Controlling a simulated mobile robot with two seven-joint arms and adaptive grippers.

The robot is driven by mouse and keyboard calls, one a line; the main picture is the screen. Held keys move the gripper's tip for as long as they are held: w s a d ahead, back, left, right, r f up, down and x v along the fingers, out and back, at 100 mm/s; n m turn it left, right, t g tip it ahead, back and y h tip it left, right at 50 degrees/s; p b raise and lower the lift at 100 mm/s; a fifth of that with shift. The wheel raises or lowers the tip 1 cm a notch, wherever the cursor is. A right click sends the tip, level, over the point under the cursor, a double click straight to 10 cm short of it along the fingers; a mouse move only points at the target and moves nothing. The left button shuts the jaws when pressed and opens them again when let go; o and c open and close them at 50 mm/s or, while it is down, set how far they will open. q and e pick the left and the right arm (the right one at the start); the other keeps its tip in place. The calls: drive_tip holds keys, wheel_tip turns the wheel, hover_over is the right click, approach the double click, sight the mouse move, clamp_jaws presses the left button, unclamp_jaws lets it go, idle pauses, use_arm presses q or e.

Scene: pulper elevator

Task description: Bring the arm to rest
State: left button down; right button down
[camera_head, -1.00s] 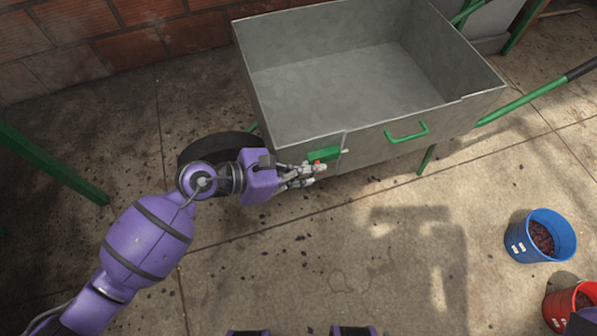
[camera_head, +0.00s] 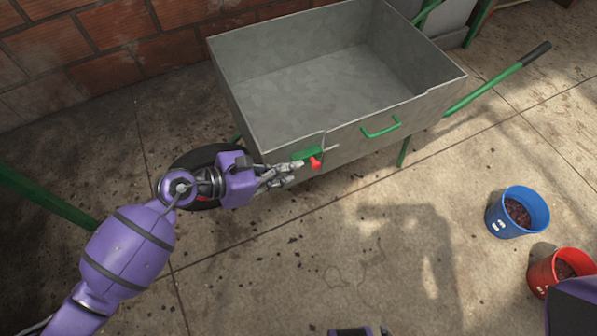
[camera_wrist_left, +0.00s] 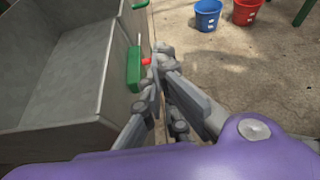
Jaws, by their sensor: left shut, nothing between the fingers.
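My left arm reaches in from the left in the head view. Its gripper (camera_head: 290,171) is shut and empty, close beside the front wall of a grey metal cart (camera_head: 243,109). A red knob (camera_head: 315,163) and a green latch piece (camera_head: 307,152) on that wall are just right of the fingertips. In the left wrist view the fingers (camera_wrist_left: 160,62) point toward the red knob (camera_wrist_left: 147,61), beside the green latch piece (camera_wrist_left: 133,67). I cannot tell if they touch.
The cart has a green front handle (camera_head: 381,127) and a long push handle (camera_head: 497,80); its tray looks empty. A blue bucket (camera_head: 505,222) and a red bucket (camera_head: 540,273) hold dark contents at right. A brick wall (camera_head: 110,45) stands behind. Open floor lies in front.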

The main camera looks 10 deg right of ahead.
use_arm(q)
drive_tip(key=v, duration=0.8)
drive_tip(key=shift+p, duration=0.4)
drive_tip(key=shift+w+a+r, duration=0.1)
drive_tip(key=shift+w+a, duration=0.05)
